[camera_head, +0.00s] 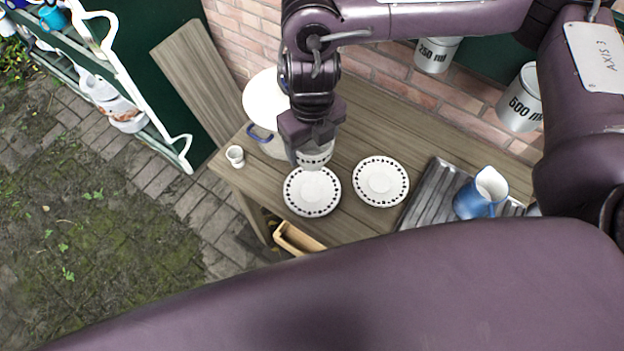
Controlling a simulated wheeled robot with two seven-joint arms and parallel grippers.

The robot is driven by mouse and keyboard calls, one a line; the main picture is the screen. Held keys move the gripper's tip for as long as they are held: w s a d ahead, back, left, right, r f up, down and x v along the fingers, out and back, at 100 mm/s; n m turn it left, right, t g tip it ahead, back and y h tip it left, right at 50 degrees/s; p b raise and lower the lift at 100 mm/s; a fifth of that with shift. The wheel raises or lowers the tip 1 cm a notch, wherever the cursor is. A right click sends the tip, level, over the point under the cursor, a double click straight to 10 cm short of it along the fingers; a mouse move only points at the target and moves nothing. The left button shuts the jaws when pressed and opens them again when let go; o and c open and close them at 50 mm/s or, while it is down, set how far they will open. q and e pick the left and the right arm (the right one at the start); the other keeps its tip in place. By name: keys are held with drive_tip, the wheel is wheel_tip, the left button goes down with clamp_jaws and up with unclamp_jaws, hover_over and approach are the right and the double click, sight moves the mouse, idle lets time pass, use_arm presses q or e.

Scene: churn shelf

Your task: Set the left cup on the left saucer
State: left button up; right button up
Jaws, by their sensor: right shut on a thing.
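Two white saucers with dark dotted rims lie on the wooden table: the left saucer (312,192) and the right saucer (381,181). My right gripper (313,143), on the arm coming in from the right, is shut on a white cup (316,158) with a dark patterned band. The cup is over the far edge of the left saucer and overlaps it in the picture. I cannot tell whether they touch. The gripper hides the cup's upper part. The right saucer is empty. My left gripper is not in view.
A white pot (267,98) with a blue handle stands left of the gripper. A small white cup (235,156) is near the table's left edge. Measuring cups hang along the brick wall.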

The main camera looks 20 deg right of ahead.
wheel_tip(320, 180, down, 12)
drive_tip(key=shift+r+b, duration=0.25)
drive_tip(key=shift+b, duration=0.4)
wheel_tip(320, 180, down, 3)
drive_tip(key=shift+f+b, duration=0.1)
drive_tip(key=shift+b, duration=0.35)
drive_tip(key=shift+w+f, duration=0.1)
drive_tip(key=shift+f, duration=0.15)
drive_tip(key=shift+f, duration=0.1)
drive_tip(key=o, duration=0.6)
drive_tip(key=shift+f, duration=0.1)
drive_tip(key=o, duration=0.4)
